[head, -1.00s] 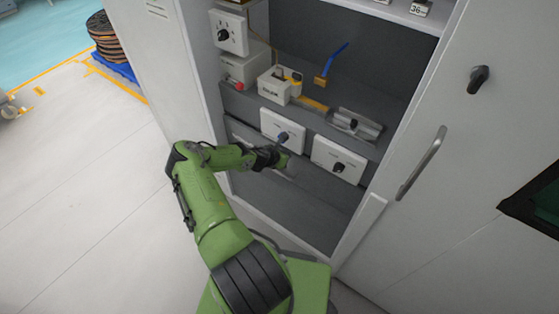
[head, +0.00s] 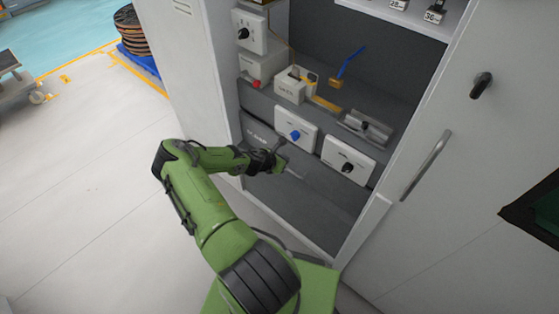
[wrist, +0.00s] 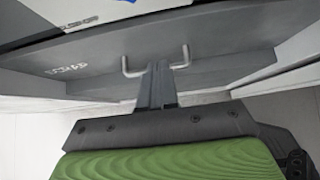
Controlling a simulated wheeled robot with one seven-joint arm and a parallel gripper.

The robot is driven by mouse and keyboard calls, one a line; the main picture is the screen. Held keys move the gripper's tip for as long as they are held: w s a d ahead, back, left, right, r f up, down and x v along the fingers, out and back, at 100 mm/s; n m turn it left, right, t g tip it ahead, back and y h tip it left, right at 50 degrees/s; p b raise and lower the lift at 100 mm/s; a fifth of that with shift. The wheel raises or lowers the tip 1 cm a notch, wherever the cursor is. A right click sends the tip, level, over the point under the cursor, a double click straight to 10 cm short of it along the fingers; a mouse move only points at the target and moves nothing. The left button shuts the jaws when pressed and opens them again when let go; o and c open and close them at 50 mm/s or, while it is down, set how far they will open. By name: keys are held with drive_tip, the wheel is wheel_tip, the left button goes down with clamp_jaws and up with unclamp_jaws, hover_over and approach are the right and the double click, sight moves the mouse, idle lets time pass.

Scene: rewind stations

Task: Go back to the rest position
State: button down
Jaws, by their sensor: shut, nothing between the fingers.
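My gripper (head: 281,158) is at the end of my green arm, in front of the cabinet's lower front in the head view. It also shows in the wrist view (wrist: 158,82), where its two dark fingers are together with nothing between them. A light metal handle (head: 293,173) is just by the fingertips. In the wrist view the fingers cover the middle of this U-shaped handle (wrist: 186,58). I cannot tell whether they touch it.
A white panel with a blue knob (head: 295,135) is just above my gripper. A panel with a black knob (head: 347,168) is to its right. The cabinet door with a long handle (head: 426,165) stands at right. Open floor (head: 90,190) is at left.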

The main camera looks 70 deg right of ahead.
drive_tip(key=v, duration=0.5)
drive_tip(key=shift+w+f+p, duration=0.1)
drive_tip(key=shift+p, duration=0.2)
drive_tip(key=w+a+r+m+t+y, duration=0.5)
drive_tip(key=w+a+r+m, duration=0.5)
drive_tip(key=w+a+r, duration=0.95)
drive_tip(key=s+a+r+m+t+y, duration=0.1)
drive_tip(key=a+r+t+y, duration=0.1)
drive_tip(key=a+r, duration=0.8)
drive_tip(key=s+a+r+m+t+y, duration=0.1)
drive_tip(key=s+a+r, duration=0.3)
drive_tip(key=s+a, duration=0.3)
drive_tip(key=s+a+r+m+t, duration=0.1)
drive_tip(key=s+a+r, duration=0.3)
drive_tip(key=s+a, duration=0.3)
drive_tip(key=shift+a+y, duration=0.4)
drive_tip(key=shift+a, duration=0.35)
